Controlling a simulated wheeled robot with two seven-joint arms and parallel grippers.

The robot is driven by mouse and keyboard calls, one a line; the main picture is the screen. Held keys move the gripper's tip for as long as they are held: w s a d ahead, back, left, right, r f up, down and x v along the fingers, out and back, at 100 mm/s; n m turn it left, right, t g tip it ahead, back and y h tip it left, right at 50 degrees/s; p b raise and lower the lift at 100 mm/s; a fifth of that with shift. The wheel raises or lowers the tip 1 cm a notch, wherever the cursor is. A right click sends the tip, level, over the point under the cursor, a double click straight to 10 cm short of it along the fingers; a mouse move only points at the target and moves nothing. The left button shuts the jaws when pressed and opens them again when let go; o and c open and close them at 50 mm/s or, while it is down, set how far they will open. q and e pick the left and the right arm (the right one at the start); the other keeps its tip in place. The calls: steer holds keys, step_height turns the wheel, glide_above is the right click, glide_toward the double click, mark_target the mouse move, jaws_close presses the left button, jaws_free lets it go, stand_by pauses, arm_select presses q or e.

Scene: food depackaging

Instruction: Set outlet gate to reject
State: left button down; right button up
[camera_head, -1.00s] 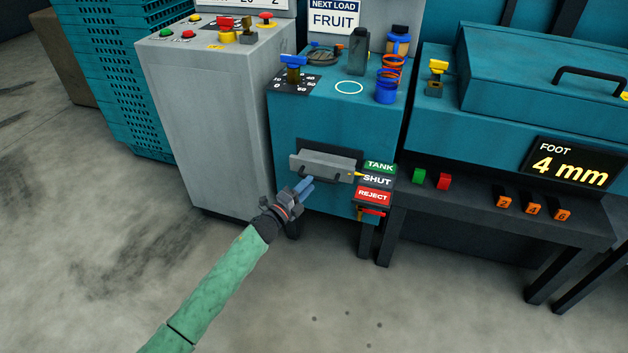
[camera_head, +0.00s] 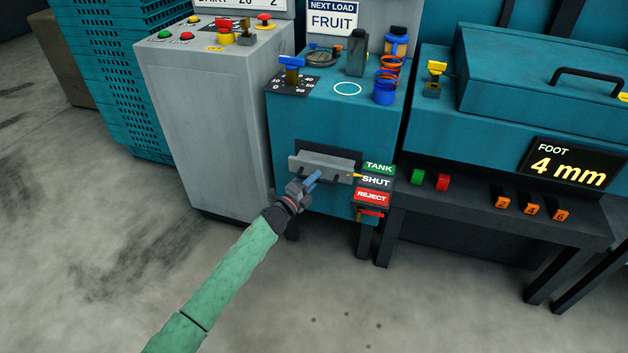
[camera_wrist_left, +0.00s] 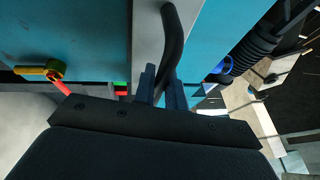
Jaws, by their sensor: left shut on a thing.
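The green TANK label (camera_head: 379,168) is above and the red REJECT label (camera_head: 372,197) below. My left gripper (camera_head: 314,179) is at the gate's left handle. In the left wrist view, the fingers (camera_wrist_left: 163,88) are shut around the dark curved handle (camera_wrist_left: 174,45). The fingers partly hide the handle in the head view. My right gripper is not in view.
A red lever (camera_head: 370,213) sits below the labels. The grey control cabinet (camera_head: 205,120) stands left of the machine. A dark bench (camera_head: 470,205) with green and red blocks stands to the right. The floor in front is clear.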

arm_select(q)
steer(key=s+a+p, duration=0.1)
steer(key=s+a, duration=0.1)
steer(key=s, duration=0.5)
steer(key=shift+f+p, duration=0.15)
steer(key=shift+p, duration=0.25)
steer(key=shift+a, duration=0.1)
steer(key=c, duration=1.5)
jaws_free()
steer(key=shift+s+a, duration=0.1)
steer(key=shift+o, duration=0.2)
steer(key=v, duration=0.7)
steer(key=shift+s+a+b, duration=0.2)
steer(key=shift+s+b, duration=0.1)
steer(key=shift+b, duration=0.05)
